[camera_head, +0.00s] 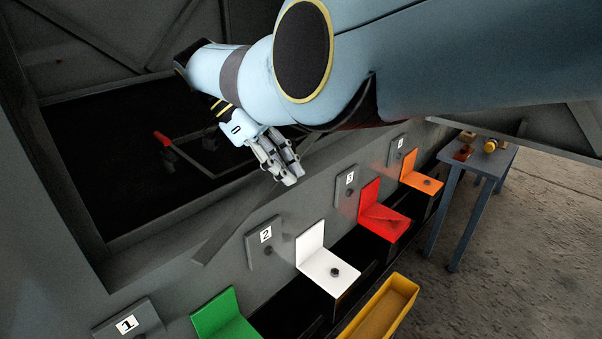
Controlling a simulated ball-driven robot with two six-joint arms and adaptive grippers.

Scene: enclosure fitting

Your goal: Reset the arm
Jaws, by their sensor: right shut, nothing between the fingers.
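My right arm (430,62) comes in from the right across the top of the view, light blue with a dark round joint cover. My right gripper (290,176) hangs below its wrist, shut and empty, with its grey fingers together. It is in front of the enclosure wall, up and left of the white seat-shaped bracket, and appears apart from everything. My left gripper is not in view.
Coloured brackets line the wall: green (222,315), white (328,270), red (383,215) and orange (420,179), beside numbered plates. A yellow tray (402,290) lies in front. A dark opening holds a red-handled lever (162,138). A blue table (478,160) stands right; floor beyond is clear.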

